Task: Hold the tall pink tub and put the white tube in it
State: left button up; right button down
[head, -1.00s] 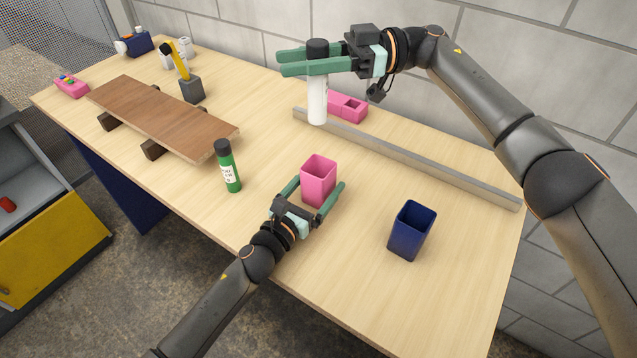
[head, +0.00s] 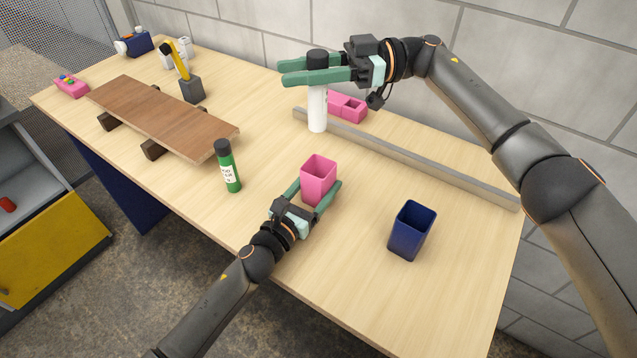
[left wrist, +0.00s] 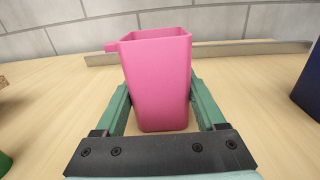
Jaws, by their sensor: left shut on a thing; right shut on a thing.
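The tall pink tub (head: 319,176) stands upright and open-topped on the table. My left gripper (head: 319,184) is shut on its sides, low near the table; the left wrist view shows the tub (left wrist: 160,85) between both green fingers. The white tube (head: 317,108) with a black cap is upright in my right gripper (head: 283,72). The right fingers are shut on it near the cap. The tube hangs behind the tub in the head view, apart from it and above the table. The tub's inside floor is hidden.
A navy tub (head: 411,231) stands to the right, and a green tube (head: 228,168) with a dark cap to the left. A grey rail (head: 420,163) runs along the back, with a pink holed block (head: 349,106) behind it. A brown board (head: 165,118) lies on dark supports further left.

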notch_tip(320, 180, down, 11)
jog(key=shift+f, duration=0.15)
dwell(1.1)
jog(key=shift+c, duration=2.1)
grip_release()
notch_tip(320, 180, up, 10)
pick_arm(q)
jog(key=o, duration=1.3)
